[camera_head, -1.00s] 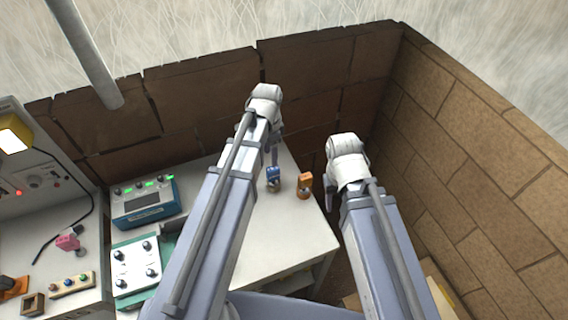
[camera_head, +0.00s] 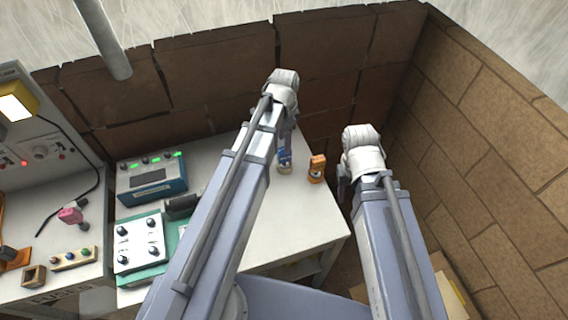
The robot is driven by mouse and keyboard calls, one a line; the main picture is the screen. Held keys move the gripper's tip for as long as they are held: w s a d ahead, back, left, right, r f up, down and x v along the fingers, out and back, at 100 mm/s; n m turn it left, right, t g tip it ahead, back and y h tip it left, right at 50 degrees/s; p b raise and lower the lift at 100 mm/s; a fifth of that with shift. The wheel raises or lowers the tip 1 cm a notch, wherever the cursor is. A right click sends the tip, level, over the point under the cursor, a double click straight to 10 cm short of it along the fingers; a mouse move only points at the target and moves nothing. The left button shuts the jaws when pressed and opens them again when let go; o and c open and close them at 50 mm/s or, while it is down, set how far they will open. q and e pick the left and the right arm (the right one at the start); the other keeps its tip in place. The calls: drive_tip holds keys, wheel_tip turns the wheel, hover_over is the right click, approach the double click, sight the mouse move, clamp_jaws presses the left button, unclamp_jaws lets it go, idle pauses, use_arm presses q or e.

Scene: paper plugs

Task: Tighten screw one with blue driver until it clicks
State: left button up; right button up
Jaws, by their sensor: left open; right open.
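The blue driver (camera_head: 284,157) stands upright at the far right part of the white table, beside the orange driver (camera_head: 317,170). My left gripper (camera_head: 287,140) is open and points down at the blue driver's top; I cannot tell whether its fingers are around it. A white plate (camera_head: 138,255) with several dark screws lies on a green mat (camera_head: 130,279) at the table's left; which one is screw one cannot be read. My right gripper (camera_head: 343,190) is open and empty, to the right of the orange driver, off the table's edge.
A blue controller box (camera_head: 151,186) with green lights stands behind the plate, with a dark block (camera_head: 182,206) near it. Brick walls stand behind and right.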

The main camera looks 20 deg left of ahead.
sight(283, 157)
use_arm(q)
drive_tip(key=shift+f, duration=0.4)
drive_tip(key=shift+f+b, duration=0.2)
drive_tip(key=shift+b, duration=0.1)
drive_tip(key=shift+f+b, duration=1.85)
clamp_jaws()
idle(0.4)
drive_tip(key=shift+r, duration=0.1)
